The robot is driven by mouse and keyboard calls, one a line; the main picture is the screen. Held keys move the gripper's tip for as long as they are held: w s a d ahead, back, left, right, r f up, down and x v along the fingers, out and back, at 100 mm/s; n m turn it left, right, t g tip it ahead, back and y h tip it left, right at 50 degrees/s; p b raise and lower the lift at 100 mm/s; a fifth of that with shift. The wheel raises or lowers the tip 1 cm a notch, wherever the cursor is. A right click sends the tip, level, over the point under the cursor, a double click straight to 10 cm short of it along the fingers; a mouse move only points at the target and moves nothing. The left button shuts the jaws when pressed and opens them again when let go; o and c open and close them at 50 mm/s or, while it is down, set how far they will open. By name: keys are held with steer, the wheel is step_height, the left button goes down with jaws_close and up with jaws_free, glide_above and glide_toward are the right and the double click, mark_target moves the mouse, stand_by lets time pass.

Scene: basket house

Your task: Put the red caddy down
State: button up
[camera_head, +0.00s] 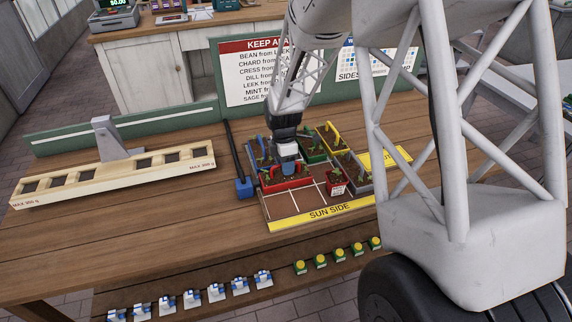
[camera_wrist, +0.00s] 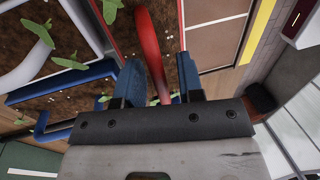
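The red caddy (camera_head: 287,184), with dark soil and green seedlings, is in the left part of the divided tray (camera_head: 291,222) in the head view. It looks level and low in the tray; its underside is hidden. In the wrist view its red handle (camera_wrist: 147,38) runs between the two blue fingers of my gripper (camera_wrist: 164,80). The fingers stand apart, with a gap showing between the handle and the right finger. In the head view my gripper (camera_head: 287,160) is directly above the caddy.
Blue, green, yellow-handled and grey caddies crowd the tray behind and to the right. A small red box with a white label (camera_head: 337,187) stands at right. The tray's front cells are bare. A wooden balance beam (camera_head: 118,176) lies left; a blue-ended black bar (camera_head: 244,188) is beside the tray.

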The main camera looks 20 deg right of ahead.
steer(key=shift+r, duration=0.2)
step_height(320, 180, up, 12)
steer(key=w, duration=0.2)
steer(key=shift+w+f, duration=0.15)
stand_by(0.5)
stand_by(0.6)
steer(key=s+a+r+m+t, duration=0.2)
steer(key=s+r+m, duration=0.8)
steer(key=s, duration=0.7)
steer(key=s+a+r+m+t, duration=0.1)
steer(key=s+m, duration=0.3)
steer(key=s, duration=0.4)
steer(key=s+r+m+t, duration=0.1)
steer(key=s+m, duration=0.3)
steer(key=s, duration=0.5)
steer(key=shift+s+a+r+t, duration=0.15)
steer(key=shift+a+r+t, duration=0.25)
steer(key=shift+r, duration=0.15)
